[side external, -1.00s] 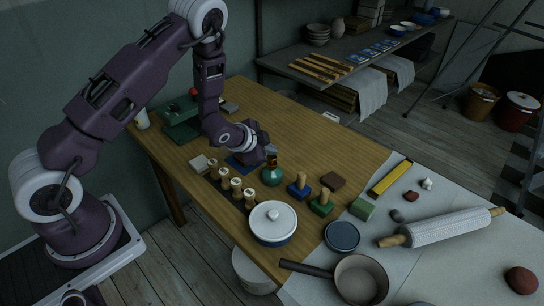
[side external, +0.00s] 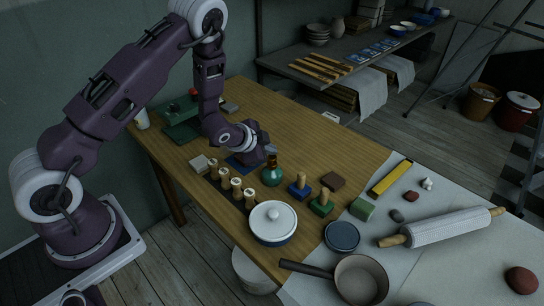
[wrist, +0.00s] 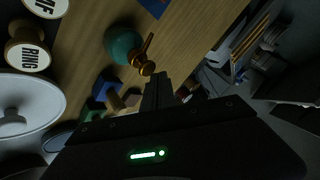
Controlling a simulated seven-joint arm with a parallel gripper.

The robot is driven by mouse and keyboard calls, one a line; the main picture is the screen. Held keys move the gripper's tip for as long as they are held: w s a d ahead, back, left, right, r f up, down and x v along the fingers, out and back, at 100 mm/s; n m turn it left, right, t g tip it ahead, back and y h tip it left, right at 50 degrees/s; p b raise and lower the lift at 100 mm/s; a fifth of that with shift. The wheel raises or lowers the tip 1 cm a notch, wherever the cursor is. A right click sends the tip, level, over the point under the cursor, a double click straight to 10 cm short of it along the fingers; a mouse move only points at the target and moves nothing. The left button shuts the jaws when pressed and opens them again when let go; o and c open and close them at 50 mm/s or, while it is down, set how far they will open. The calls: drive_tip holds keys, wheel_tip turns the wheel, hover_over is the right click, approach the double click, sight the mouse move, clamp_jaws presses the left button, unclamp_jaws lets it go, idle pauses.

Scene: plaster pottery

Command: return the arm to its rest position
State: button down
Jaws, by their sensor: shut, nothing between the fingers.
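My gripper (side external: 268,150) is shut and empty, low over the wooden table (side external: 300,140). In the side view it is just above and behind a green round bottle (side external: 272,175) with a brass top. In the wrist view the closed fingers (wrist: 157,90) point past the brass part of the green bottle (wrist: 122,45). The arm is bent, with its upper links raised over the table's left part. A blue flat piece (side external: 241,161) lies below the wrist, partly hidden by it.
Several wooden stamps (side external: 236,187) stand in a row to the left of the bottle. A white lidded pot (side external: 272,223) is at the front edge. Blue and green handled blocks (side external: 299,187) stand to the right. A rolling pin (side external: 440,228) and a pan (side external: 361,280) lie further right.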

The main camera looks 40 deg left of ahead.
drive_tip(key=shift+f, duration=0.1)
drive_tip(key=shift+f, duration=0.55)
idle(0.5)
drive_tip(key=shift+r, duration=0.65)
drive_tip(key=shift+r, duration=3.05)
